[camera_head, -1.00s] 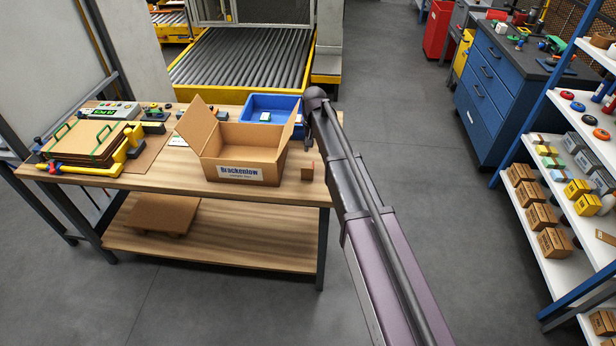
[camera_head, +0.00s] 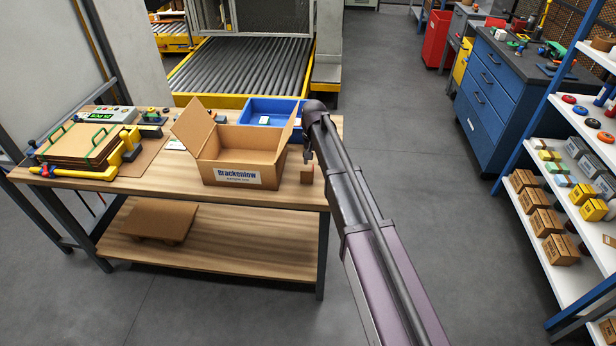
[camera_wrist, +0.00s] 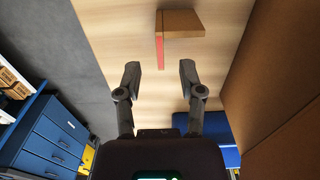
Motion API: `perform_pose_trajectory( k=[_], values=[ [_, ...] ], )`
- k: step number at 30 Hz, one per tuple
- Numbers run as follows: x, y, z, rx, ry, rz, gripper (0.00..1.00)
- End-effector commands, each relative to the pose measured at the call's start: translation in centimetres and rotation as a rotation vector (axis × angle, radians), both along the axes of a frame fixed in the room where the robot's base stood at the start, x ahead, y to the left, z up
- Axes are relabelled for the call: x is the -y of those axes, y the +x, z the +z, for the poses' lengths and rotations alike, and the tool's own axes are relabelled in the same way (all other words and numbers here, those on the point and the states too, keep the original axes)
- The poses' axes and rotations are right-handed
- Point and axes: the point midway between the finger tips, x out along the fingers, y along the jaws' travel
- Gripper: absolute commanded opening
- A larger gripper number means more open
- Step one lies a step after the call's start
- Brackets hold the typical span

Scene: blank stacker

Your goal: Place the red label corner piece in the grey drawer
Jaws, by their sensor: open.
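The corner piece (camera_head: 306,178) is a small brown cardboard piece on the right end of the workbench. In the wrist view it is a brown block (camera_wrist: 183,22) with a red strip (camera_wrist: 160,40) along one side. My gripper (camera_wrist: 159,78) is open and empty, with its two dark fingers apart. The piece lies beyond the fingertips, and the fingers do not touch it. In the head view my gripper (camera_head: 308,157) is small and partly hidden by my arm, close above the piece. I cannot make out a grey drawer for certain.
An open cardboard box (camera_head: 238,157) stands just left of the piece, with a blue bin (camera_head: 270,108) behind it. A blue drawer cabinet (camera_head: 492,78) and a stocked shelf rack (camera_head: 561,150) stand to the right. Grey floor between bench and rack is clear.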

Motion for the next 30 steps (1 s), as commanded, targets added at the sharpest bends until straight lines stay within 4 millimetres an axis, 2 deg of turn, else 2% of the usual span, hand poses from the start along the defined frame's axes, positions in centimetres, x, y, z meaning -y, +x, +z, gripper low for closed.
perform_pose_trajectory(
  k=[8,24,30],
  values=[
    [0.0,-0.1,-0.6,0.000,0.000,0.000,0.50],
    [-0.1,-0.5,-4.5,0.000,0.000,0.001,0.50],
    [-0.1,-0.5,-5.2,0.000,0.000,0.001,0.50]
  ],
)
